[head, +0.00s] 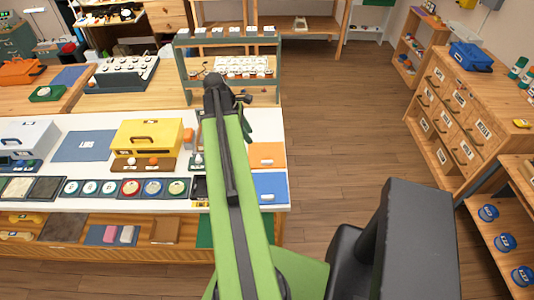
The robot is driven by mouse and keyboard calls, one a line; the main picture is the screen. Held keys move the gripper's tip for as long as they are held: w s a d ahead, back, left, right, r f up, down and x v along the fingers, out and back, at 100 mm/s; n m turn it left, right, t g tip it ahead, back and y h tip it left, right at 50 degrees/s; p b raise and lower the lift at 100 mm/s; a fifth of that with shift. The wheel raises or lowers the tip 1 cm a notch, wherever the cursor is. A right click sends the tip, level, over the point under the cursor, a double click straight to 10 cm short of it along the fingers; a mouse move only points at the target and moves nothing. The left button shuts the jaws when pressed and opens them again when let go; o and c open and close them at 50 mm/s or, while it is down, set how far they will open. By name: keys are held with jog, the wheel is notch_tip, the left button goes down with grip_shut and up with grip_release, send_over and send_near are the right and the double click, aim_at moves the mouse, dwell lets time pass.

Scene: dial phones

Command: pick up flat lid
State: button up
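I cannot make out for sure which thing is the flat lid. My green arm reaches up over the table's right part. Its dark far end (215,84) is near the rack's foot. My gripper's fingers cannot be made out, and the arm hides part of the table.
A yellow box (147,138) and a pale box (26,138) stand on the table. A green-grey rack (229,38) stands behind it. Orange (267,154) and blue (270,188) flat pieces lie at its right edge. The wooden floor (335,130) to the right is clear, up to a drawer cabinet (456,110).

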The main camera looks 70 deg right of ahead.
jog(key=b, duration=1.2)
send_over(269, 161)
jog(key=w+a, duration=0.1)
jog(key=w, duration=0.2)
jog(key=f, duration=1.1)
jog(key=shift+s+a+f, duration=0.1)
jog(key=shift+s+f, duration=0.1)
jog(key=shift+f, duration=0.1)
jog(key=shift+s+r, duration=0.1)
jog(key=b+x, duration=0.4)
jog(key=x, duration=0.1)
jog(key=shift+s, duration=0.1)
grip_shut()
